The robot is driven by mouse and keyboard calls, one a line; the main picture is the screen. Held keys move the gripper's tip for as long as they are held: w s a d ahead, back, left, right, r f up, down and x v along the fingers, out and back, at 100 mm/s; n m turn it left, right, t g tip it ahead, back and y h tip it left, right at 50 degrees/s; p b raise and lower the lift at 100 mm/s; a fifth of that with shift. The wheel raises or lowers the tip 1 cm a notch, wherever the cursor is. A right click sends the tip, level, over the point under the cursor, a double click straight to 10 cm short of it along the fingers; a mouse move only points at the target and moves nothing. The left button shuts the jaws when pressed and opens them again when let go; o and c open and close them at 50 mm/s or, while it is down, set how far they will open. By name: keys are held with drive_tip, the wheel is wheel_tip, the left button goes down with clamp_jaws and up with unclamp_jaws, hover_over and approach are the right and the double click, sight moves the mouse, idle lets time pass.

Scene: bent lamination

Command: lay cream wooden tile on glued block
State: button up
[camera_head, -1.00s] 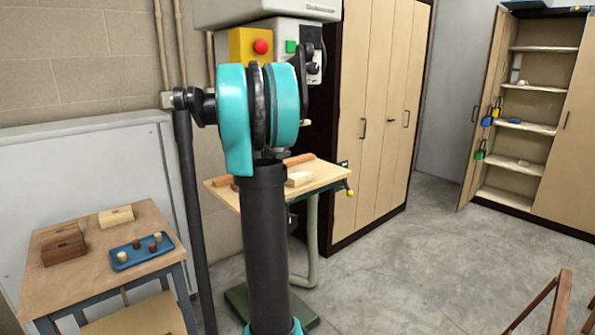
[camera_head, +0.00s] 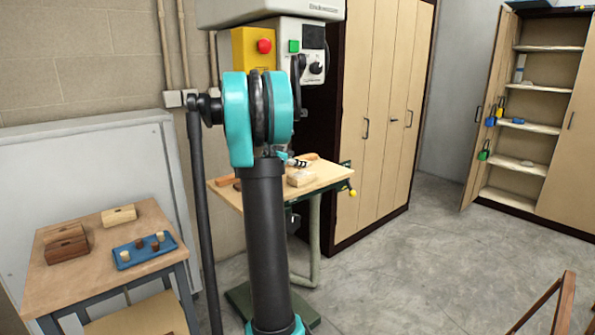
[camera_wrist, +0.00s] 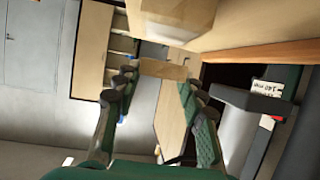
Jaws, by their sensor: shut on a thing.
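My gripper (camera_wrist: 157,82) is shut on a small pale wooden tile (camera_wrist: 163,69), which shows between the fingertips in the wrist view. A pale wooden block (camera_wrist: 180,18) fills the top of that view, close to the tile but seemingly apart from it. In the head view the block (camera_head: 301,179) lies on the wooden machine table (camera_head: 325,176). My gripper (camera_head: 297,162) shows there just behind the block, partly hidden by my arm. The tile cannot be made out in the head view, and glue cannot be seen on the block.
A machine with a yellow box and red button (camera_head: 264,46) stands above the table. A reddish wooden strip (camera_wrist: 270,53) runs along the table. At left, a bench (camera_head: 75,282) holds brown blocks (camera_head: 66,245), a cream block (camera_head: 118,216) and a blue tray (camera_head: 145,257).

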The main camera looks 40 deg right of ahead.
drive_tip(key=shift+f, duration=1.45)
drive_tip(key=o, duration=1.1)
drive_tip(key=shift+f, duration=0.1)
drive_tip(key=shift+o, duration=0.2)
drive_tip(key=shift+a+r, duration=0.25)
drive_tip(key=shift+a, duration=0.05)
drive_tip(key=v, duration=1.1)
drive_tip(key=shift+a, duration=0.2)
drive_tip(key=shift+s, duration=0.1)
